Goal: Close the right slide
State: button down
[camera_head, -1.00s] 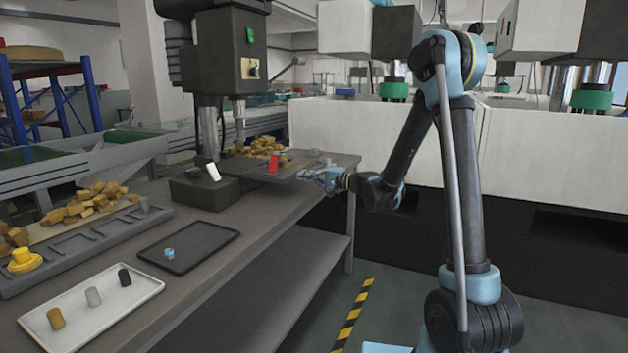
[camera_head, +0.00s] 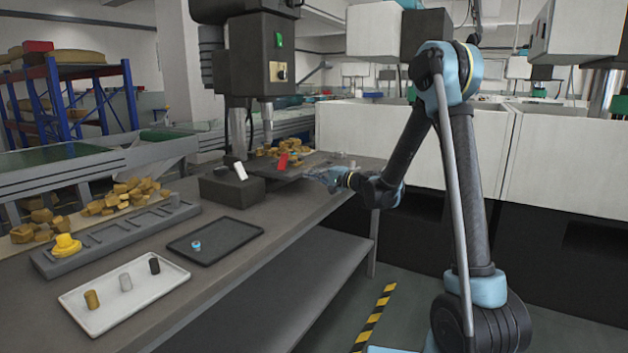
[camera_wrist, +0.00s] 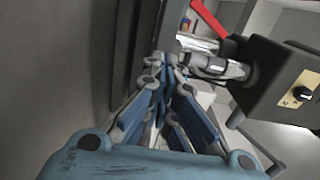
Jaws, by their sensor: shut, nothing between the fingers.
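A red bar (camera_wrist: 208,16) shows at the top of the wrist view. My gripper (camera_head: 318,175) is low at the right end of the plate, just right of the red handle. In the wrist view my gripper (camera_wrist: 163,82) has its fingers together and empty. I cannot tell whether it touches the slide.
A drill press (camera_head: 258,60) rises behind the block; its head (camera_wrist: 285,85) is close at the right of the wrist view. A dark tray (camera_head: 250,233), a white tray (camera_head: 110,318) with small cylinders and several brown pieces lie on the bench (camera_head: 300,222). White machines stand behind my arm.

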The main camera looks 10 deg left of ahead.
aim_at(292, 168)
jog(key=x, duration=0.9)
jog(key=shift+w+f, duration=0.1)
